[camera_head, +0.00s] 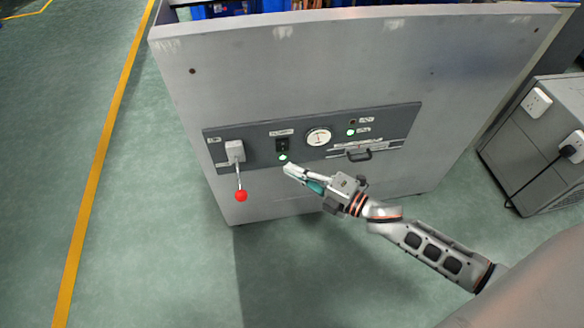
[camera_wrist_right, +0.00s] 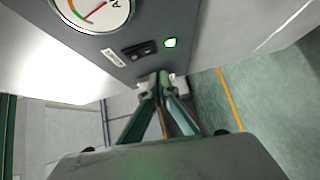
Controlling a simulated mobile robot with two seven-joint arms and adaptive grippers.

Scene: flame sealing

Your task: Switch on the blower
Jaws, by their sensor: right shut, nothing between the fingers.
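The control panel (camera_head: 260,168) is a dark grey strip on the front of a grey cabinet. It carries a black rocker switch (camera_head: 282,144) with a lit green lamp (camera_head: 283,157) just below it. The wrist view shows the switch (camera_wrist_right: 138,50) and the green lamp (camera_wrist_right: 170,43) beyond my fingertips. My right gripper (camera_head: 289,169) is shut and empty. Its tips are close below the lamp; I cannot tell whether they touch the panel. The wrist view shows the closed fingers (camera_wrist_right: 159,88) pointing at the panel, off the switch. My left gripper is not in view.
A lever with a red ball (camera_head: 241,196) hangs at the panel's left. A round gauge (camera_head: 319,136), another green lamp (camera_head: 351,132) and a black handle (camera_head: 359,155) lie right of the switch. A grey box with sockets (camera_head: 537,101) stands at right. The floor at left is clear.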

